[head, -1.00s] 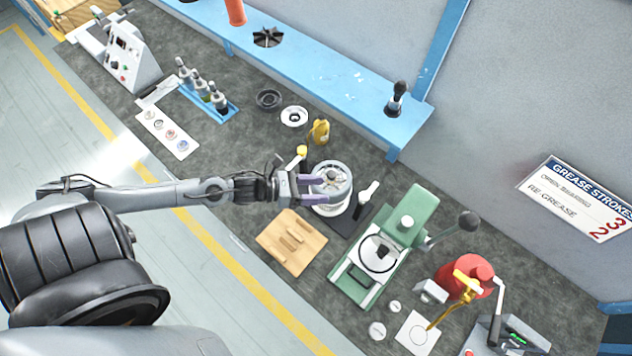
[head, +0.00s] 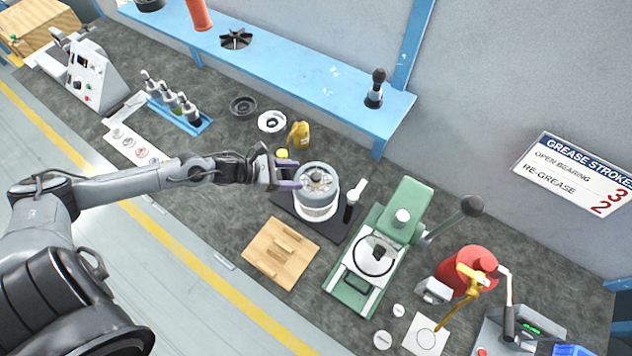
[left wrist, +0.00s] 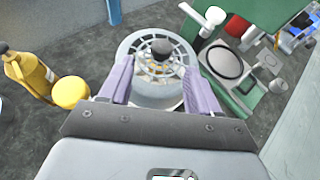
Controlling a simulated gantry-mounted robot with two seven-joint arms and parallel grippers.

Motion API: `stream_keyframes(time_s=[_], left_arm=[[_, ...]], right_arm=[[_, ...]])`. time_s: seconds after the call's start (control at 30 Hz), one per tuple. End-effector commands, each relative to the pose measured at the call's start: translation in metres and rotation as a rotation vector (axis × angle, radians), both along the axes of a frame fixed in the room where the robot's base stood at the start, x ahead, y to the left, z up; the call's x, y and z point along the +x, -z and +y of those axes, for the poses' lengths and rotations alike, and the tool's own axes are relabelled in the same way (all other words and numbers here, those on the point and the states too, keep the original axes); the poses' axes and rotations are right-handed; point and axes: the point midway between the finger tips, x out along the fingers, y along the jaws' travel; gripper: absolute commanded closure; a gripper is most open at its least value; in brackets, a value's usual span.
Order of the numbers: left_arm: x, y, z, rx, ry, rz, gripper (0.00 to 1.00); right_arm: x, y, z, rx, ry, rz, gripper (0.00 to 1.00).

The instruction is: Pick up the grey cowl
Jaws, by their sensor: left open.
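The grey cowl (head: 317,178) appears to be the round, spoked grey top of a pale cylindrical unit on a dark base plate (head: 283,200). In the left wrist view the spoked cowl (left wrist: 150,50) has a dark knob at its middle. My left gripper (head: 292,174) is open at the cowl's left side, level or nearly level with its top. In the left wrist view the purple fingers (left wrist: 160,85) stand either side of the cowl's near part. I cannot tell whether they touch it. My right gripper is not in view.
A yellow bottle (head: 299,135) stands close behind the left gripper. A white-topped tool (head: 355,193) and a green press (head: 375,255) stand right of the unit. A wooden block (head: 280,253) lies in front. A blue shelf (head: 300,62) runs along the back.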

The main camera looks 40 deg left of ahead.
Motion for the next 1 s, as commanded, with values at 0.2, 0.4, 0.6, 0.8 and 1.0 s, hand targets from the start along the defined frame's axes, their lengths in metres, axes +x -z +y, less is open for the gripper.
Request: stream_keyframes(time_s=[0.2, 0.4, 0.6, 0.8, 1.0], left_arm=[[0.006, 0.003, -0.005, 0.0, 0.0, 0.002, 0.38], [0.017, 0.004, -0.016, -0.004, 0.0, -0.002, 0.38], [0.035, 0.011, -0.03, -0.003, -0.001, -0.001, 0.38], [0.044, 0.018, -0.037, 0.0, 0.001, 0.0, 0.38], [0.044, 0.019, -0.038, 0.0, 0.001, 0.001, 0.38]], right_arm=[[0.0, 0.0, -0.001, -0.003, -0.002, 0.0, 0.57], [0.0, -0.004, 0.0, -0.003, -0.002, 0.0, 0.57], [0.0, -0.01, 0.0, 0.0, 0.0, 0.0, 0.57], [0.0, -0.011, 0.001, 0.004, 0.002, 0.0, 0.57], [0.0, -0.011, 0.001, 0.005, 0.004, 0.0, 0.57]])
